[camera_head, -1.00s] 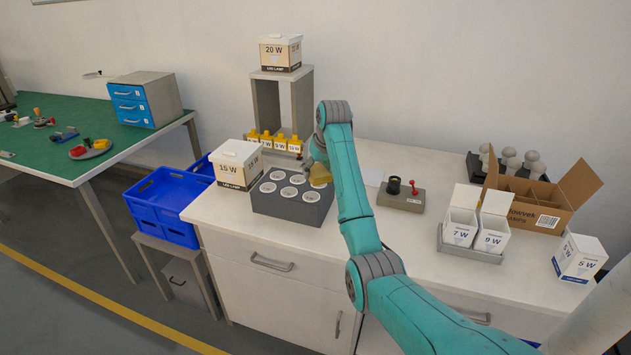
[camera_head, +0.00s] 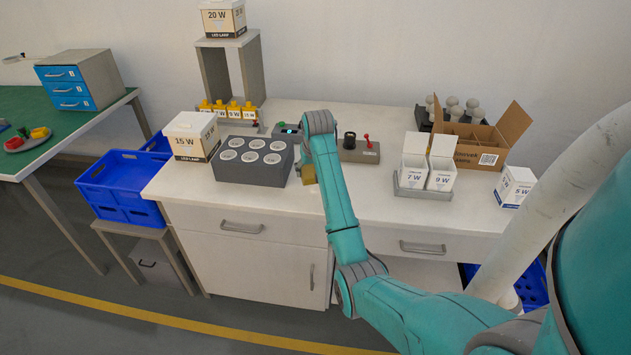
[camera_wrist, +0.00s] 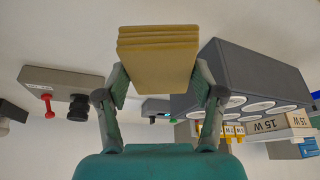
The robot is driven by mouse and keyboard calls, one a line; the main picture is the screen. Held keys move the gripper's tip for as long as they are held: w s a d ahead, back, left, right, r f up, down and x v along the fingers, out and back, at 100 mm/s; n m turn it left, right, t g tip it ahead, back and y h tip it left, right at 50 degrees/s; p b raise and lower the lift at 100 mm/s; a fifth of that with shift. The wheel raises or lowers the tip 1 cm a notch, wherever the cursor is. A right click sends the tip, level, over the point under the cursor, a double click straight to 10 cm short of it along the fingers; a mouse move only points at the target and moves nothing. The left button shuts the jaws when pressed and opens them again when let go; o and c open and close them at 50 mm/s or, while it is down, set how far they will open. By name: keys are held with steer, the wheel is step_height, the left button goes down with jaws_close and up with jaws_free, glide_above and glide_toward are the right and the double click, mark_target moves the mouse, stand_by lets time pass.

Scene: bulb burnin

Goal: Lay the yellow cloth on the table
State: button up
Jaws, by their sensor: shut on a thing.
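The yellow cloth (camera_wrist: 157,60) is a folded, layered tan-yellow pad between the two fingers of my gripper (camera_wrist: 160,88) in the wrist view. My gripper is shut on it. In the head view the cloth (camera_head: 308,174) shows small beside my arm, just right of the grey socket block, and much of my gripper (camera_head: 303,165) is hidden behind my arm. The white table (camera_head: 260,198) lies under it. I cannot tell whether the cloth touches the table top.
The grey socket block (camera_head: 272,176) is close on the left. A switch box (camera_head: 362,153) stands to the right, with a tray of white boxes (camera_head: 425,192) and an open carton (camera_head: 497,138) beyond. Bare table lies in front of the switch box.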

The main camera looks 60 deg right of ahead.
mark_target(310, 190)
step_height(310, 190, down, 7)
steer(key=shift+r, duration=0.2)
steer(key=shift+f, duration=0.15)
steer(key=o, duration=1.1)
